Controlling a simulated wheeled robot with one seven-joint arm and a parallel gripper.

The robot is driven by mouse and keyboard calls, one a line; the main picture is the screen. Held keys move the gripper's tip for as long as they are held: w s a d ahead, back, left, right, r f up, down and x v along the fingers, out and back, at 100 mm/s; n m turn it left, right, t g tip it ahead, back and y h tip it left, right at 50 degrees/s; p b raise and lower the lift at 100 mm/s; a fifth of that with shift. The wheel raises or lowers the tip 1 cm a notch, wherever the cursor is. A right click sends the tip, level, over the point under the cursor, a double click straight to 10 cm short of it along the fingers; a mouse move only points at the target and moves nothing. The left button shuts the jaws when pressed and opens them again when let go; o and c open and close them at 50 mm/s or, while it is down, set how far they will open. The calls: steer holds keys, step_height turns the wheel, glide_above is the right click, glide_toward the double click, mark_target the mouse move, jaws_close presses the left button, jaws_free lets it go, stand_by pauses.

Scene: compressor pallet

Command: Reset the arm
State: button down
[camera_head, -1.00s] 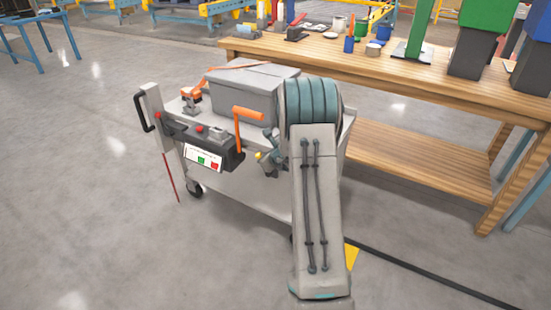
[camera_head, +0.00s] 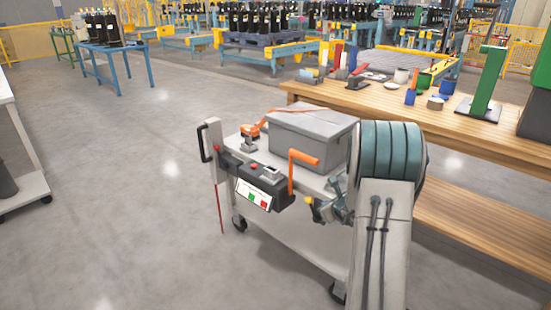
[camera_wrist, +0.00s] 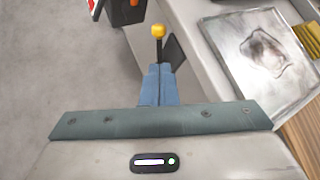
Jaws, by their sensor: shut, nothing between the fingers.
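My gripper (camera_wrist: 159,72) shows in the wrist view with its two blue-grey fingers together and nothing between them. In the head view my gripper (camera_head: 325,208) is partly hidden behind my arm, low at the cart's near right side. A yellow knob (camera_wrist: 158,31) on a dark stem stands just beyond the fingertips in the wrist view; I cannot tell whether they touch. The same yellow tip shows in the head view (camera_head: 309,200). My arm reaches over the right end of the grey cart (camera_head: 290,232).
The cart carries a grey box (camera_head: 305,138), an orange handle (camera_head: 304,157) and a control panel (camera_head: 253,194). A wooden workbench (camera_head: 470,205) stands close on the right. A pale cart (camera_head: 25,190) is at the left edge. Bare floor (camera_head: 120,190) lies between.

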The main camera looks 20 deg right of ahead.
steer(key=s+a+r+n+g+y+p, duration=0.1)
steer(key=s+a+r+n+y+p, duration=0.25)
steer(key=a+r+n, duration=0.4)
steer(key=s+a+r+n+g+y+p, duration=0.1)
steer(key=s+a+r+n+y+p, duration=0.25)
steer(key=a+r, duration=0.7)
steer(key=s+a+r+n+g+p, duration=0.4)
steer(key=s+a+r+n+p, duration=0.2)
steer(key=s+a+r+n, duration=0.3)
steer(key=s+d+r+n+g+h+p, duration=0.1)
steer(key=s+d+r+n+h+p, duration=0.1)
steer(key=s+n, duration=0.4)
steer(key=s+d+r+n+g+h+p, duration=0.1)
steer(key=s+r+n+h+p, duration=0.3)
steer(key=s, duration=0.6)
steer(key=shift+s+d+r+n+h+p, duration=0.3)
steer(key=shift+d+r+n+h+p, duration=0.2)
steer(key=shift+d+n, duration=0.45)
